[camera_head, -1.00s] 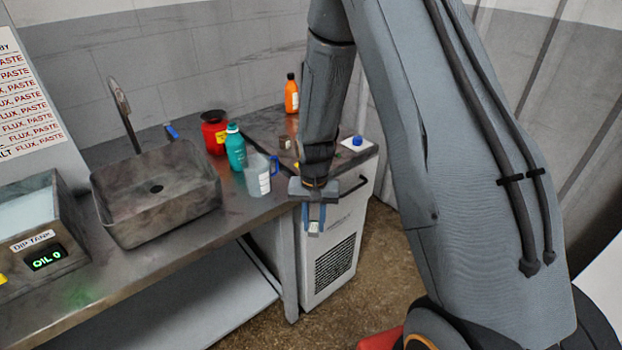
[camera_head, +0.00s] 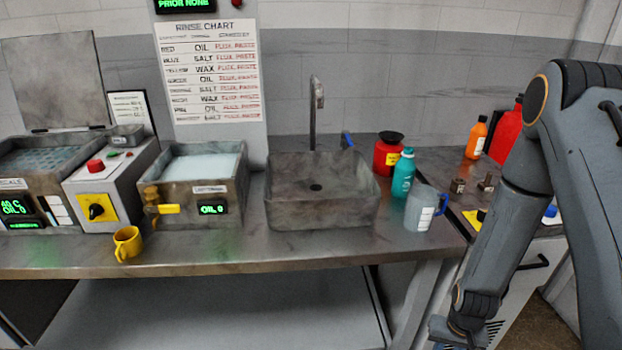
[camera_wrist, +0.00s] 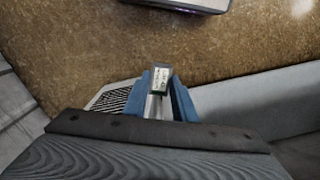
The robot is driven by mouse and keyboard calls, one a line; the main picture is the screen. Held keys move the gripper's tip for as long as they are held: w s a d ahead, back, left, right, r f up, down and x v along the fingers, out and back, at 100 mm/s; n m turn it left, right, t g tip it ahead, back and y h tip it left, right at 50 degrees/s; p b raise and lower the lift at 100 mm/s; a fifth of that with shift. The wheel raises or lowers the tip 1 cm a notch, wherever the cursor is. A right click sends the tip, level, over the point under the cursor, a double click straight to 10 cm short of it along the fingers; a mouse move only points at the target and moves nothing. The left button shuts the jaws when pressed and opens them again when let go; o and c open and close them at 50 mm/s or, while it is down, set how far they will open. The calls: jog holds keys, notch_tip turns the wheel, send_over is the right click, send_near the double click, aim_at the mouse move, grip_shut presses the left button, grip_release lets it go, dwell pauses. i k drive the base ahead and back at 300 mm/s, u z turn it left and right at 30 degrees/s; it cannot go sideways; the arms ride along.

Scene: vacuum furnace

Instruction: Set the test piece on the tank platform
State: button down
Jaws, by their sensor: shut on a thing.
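My gripper (camera_wrist: 162,97) shows in the wrist view with its two blue fingers shut on the test piece (camera_wrist: 160,78), a small pale metal piece with a dark-edged label on its end. It is held above the brown floor. In the head view my wrist is at the bottom right edge, in front of the bench, and the fingertips and test piece are out of frame. The dip tank (camera_head: 240,195) stands on the bench left of the sink, with pale liquid and a green "OIL 0" display. I cannot make out a separate platform in it.
A yellow mug (camera_head: 127,243) stands at the bench's front edge. The sink (camera_head: 320,215), a teal bottle (camera_head: 403,173), a clear jug (camera_head: 422,208) and a red container (camera_head: 388,152) stand to the right. A control box (camera_head: 105,190) stands left of the tank.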

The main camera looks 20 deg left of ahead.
aim_at(48, 162)
jog(key=k, duration=0.5)
jog(key=z, duration=2.25)
jog(key=k, duration=2.8)
jog(key=u, duration=3.05)
jog(key=i, duration=0.45)
jog(key=z, duration=0.05)
